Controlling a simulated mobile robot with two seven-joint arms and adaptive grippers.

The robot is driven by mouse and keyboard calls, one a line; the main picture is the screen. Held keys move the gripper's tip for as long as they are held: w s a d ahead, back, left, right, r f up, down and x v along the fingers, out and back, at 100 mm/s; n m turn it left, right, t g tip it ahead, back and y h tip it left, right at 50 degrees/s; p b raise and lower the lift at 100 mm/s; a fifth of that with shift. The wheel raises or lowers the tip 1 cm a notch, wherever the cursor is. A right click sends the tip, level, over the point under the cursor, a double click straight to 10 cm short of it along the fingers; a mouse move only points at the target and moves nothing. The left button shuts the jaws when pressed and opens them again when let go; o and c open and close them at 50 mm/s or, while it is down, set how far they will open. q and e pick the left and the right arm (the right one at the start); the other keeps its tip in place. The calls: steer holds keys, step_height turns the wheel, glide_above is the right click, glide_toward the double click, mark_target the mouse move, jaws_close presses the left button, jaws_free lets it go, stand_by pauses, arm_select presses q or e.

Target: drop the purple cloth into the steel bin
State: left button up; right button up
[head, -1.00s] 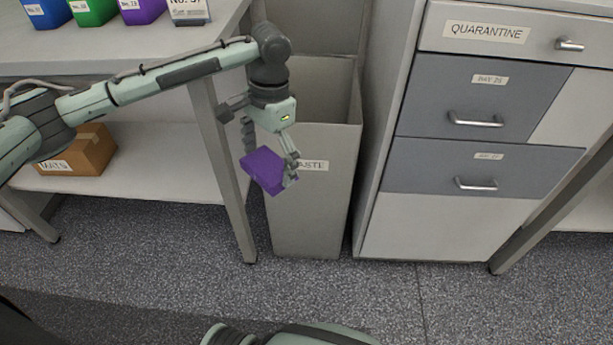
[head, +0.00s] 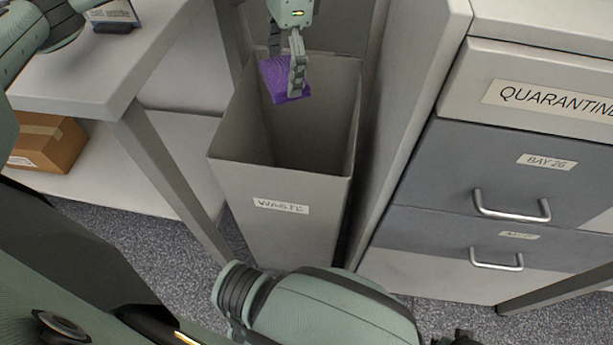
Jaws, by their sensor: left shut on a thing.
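The purple cloth (head: 280,80) is a folded, block-like piece held by my left gripper (head: 289,82). The gripper points down and is shut on the cloth. In the head view the cloth shows against the open mouth of the steel bin (head: 285,185), near its back side. The bin is tall, grey and rectangular, with a "WASTE" label on its front. I cannot tell exactly how high the cloth is relative to the rim. The bin's floor is hidden.
A grey drawer cabinet (head: 500,160) labelled "QUARANTINE" and "BAY 26" stands close to the bin's right. A workbench (head: 105,75) stands to the left, with a cardboard box (head: 45,140) on its lower shelf. Speckled floor shows in front.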

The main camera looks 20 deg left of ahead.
arm_select(q)
steer(key=shift+w+f, duration=0.15)
steer(key=shift+w, duration=0.05)
steer(key=f, duration=0.4)
steer(key=shift+s, duration=0.2)
steer(key=shift+w+f, duration=0.1)
steer(key=shift+f, duration=0.7)
steer(key=o, duration=0.9)
steer(key=r, duration=0.8)
steer(key=w+d+r, duration=0.1)
steer(key=r, duration=0.3)
